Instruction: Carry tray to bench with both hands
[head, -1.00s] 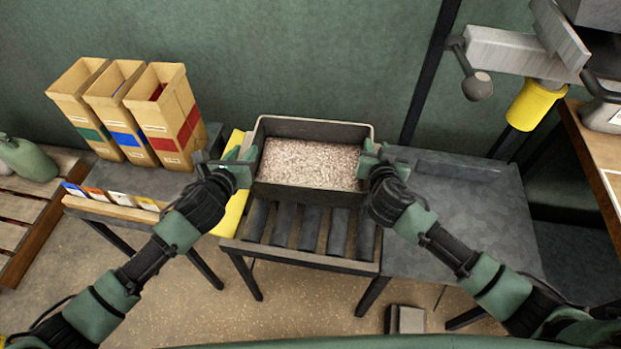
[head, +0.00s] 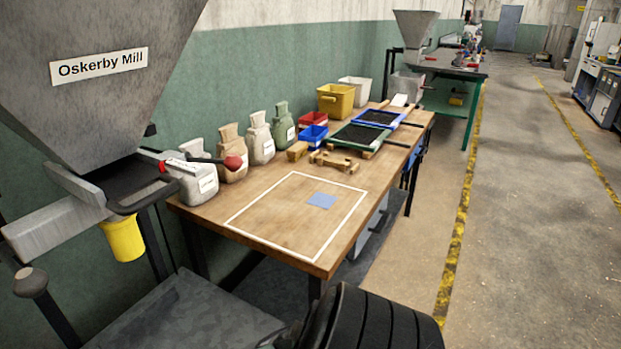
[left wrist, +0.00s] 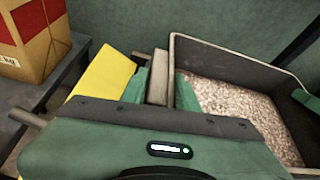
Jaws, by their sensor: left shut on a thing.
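The tray (left wrist: 222,62), a dark box with pale grain (left wrist: 240,110) in it, shows only in the left wrist view. My left gripper (left wrist: 160,84) is shut on the grip at the tray's left end. A green piece of my right gripper (left wrist: 306,98) shows at the tray's far right side; its jaws cannot be made out. The wooden bench (head: 245,195) is in the head view, with a white outlined rectangle (head: 280,240) on its near part. A small blue patch (head: 321,200) lies inside the outline. Neither gripper shows in the head view.
The mill hopper (head: 90,90) overhangs a grey table (head: 190,320) at left. The floor aisle (head: 520,200) right of the bench is clear.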

